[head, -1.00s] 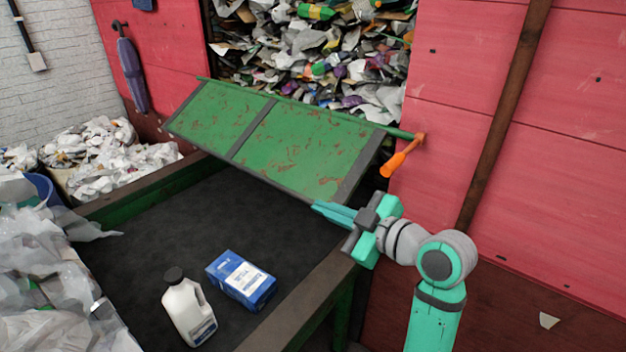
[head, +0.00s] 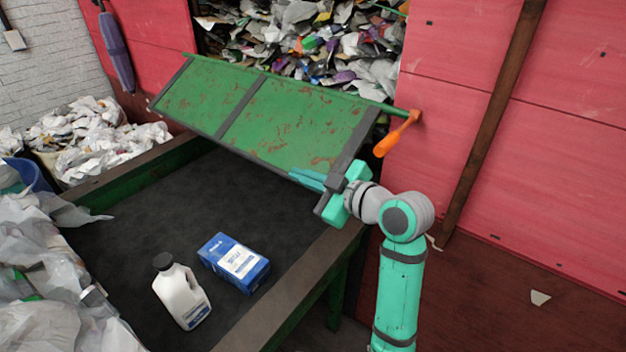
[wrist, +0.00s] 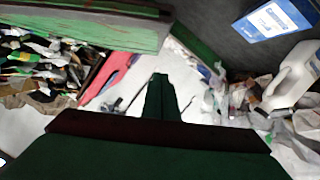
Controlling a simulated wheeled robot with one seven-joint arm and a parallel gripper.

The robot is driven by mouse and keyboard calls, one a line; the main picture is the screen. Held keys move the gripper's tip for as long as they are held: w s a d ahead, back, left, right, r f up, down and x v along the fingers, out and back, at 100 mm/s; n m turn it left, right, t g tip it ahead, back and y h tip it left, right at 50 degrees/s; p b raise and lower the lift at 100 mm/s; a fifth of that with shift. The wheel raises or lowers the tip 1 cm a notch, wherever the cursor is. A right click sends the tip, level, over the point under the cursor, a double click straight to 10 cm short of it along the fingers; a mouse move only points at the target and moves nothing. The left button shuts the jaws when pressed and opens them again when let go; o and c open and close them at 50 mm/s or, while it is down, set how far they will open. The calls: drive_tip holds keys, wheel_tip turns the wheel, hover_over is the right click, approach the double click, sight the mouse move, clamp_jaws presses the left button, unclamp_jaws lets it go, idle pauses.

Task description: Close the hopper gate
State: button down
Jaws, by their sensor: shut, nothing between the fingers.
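The hopper gate (head: 255,115) is a rusty green panel with dark bars. It hangs from a rod along its top edge and slants out over the belt, leaving the hopper opening (head: 320,45) uncovered above. An orange handle (head: 397,133) sits at the rod's right end. My gripper (head: 305,178) is shut and empty at the gate's lower right edge; whether it touches the panel I cannot tell. In the wrist view my shut fingers (wrist: 158,95) point past the gate's edge, which shows at upper left (wrist: 90,28).
A white jug (head: 182,293) and a blue box (head: 234,262) stand on the dark belt (head: 130,215) below. White bagged waste (head: 50,270) is piled at left. A red wall (head: 460,100) with a brown post rises at right. The belt's middle is clear.

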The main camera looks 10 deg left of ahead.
drive_tip(key=w+a+f, duration=0.2)
drive_tip(key=w+f, duration=0.2)
drive_tip(key=shift+a+f, duration=0.2)
drive_tip(key=shift+a, duration=0.2)
